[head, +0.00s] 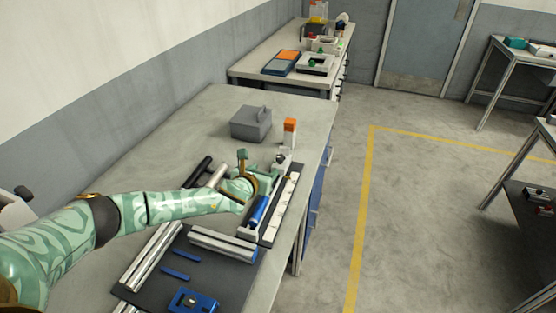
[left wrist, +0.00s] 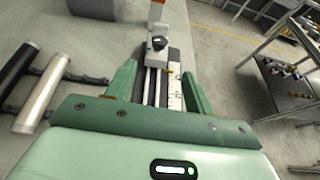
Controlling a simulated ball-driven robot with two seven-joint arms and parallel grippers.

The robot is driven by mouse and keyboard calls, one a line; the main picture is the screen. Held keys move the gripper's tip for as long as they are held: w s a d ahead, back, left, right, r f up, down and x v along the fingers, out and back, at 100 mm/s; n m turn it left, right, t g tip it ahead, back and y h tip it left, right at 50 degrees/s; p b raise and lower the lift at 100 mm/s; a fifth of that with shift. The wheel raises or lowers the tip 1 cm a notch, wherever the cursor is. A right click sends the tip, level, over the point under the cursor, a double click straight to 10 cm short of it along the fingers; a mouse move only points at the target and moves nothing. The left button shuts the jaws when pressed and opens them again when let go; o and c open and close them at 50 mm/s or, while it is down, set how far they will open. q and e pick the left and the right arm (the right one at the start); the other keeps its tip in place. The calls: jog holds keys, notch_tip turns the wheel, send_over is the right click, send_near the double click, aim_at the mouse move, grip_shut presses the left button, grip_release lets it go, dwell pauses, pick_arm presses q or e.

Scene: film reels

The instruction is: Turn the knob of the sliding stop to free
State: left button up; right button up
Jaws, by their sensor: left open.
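The sliding stop (left wrist: 156,57) is a small pale block on a rail, with a dark rounded knob (left wrist: 158,43) on top. It also shows in the head view (head: 282,166), just beyond my left gripper. The way the knob is turned is too small to read. My left gripper (left wrist: 158,72) is open and empty. Its two green fingers stand on either side of the rail, short of the stop, and I see no contact with the knob. In the head view my left gripper (head: 256,166) is over the rail's far part. My right gripper is not in view.
A white scale strip (head: 284,205) runs along the rail, beside a blue cylinder (head: 259,212). An orange-topped white bottle (head: 289,134) and a grey box (head: 251,123) stand beyond. Metal rollers (head: 222,243) lie nearer. Bare bench (head: 190,120) is free behind my arm.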

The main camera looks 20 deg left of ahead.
aim_at(280, 157)
pick_arm(q)
jog(key=b+x, duration=0.2)
jog(key=x, duration=0.2)
jog(key=b+x, duration=0.3)
jog(key=x, duration=0.1)
jog(key=b+x, duration=0.2)
jog(key=x, duration=0.2)
jog(key=shift+f, duration=0.3)
jog(key=shift+w+b, duration=0.7)
jog(key=shift+w, duration=0.1)
jog(key=shift+r, duration=0.1)
jog(key=shift+c, duration=0.3)
jog(key=c, duration=0.9)
